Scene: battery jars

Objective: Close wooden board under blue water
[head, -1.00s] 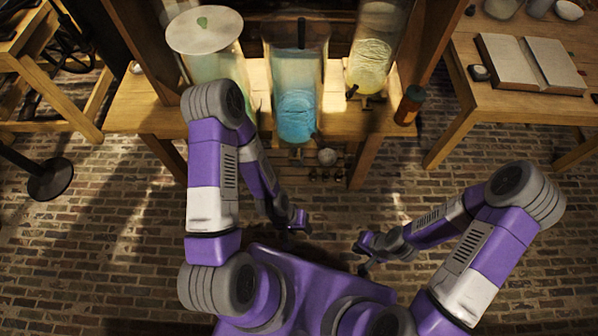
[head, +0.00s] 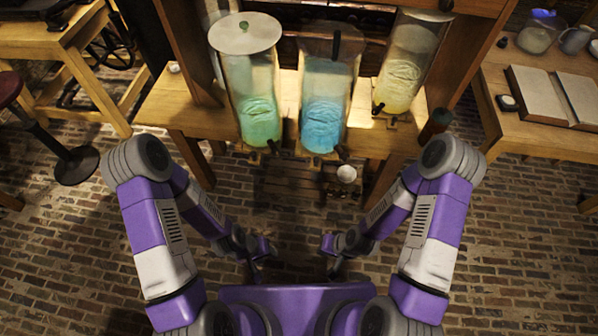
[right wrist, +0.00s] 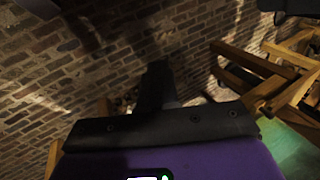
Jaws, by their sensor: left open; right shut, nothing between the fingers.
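The jar of blue water (head: 322,125) stands at the front edge of the wooden table in the head view, between a green jar and a yellow jar. A short piece of wood (head: 319,156) shows at its foot, with a dark tap in front; I cannot tell how far it sticks out. My left gripper (head: 259,264) is open, low over the floor and in front of the table, apart from the jars. My right gripper (head: 332,262) is shut and empty, also low and apart from the table. Its dark finger shows in the right wrist view (right wrist: 155,88).
The green jar (head: 258,115) with a pale lid and the yellow jar (head: 402,85) flank the blue one. A white round thing (head: 346,173) is below the blue jar. A stool (head: 75,165) is at left; a table with an open book (head: 535,95) is at right.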

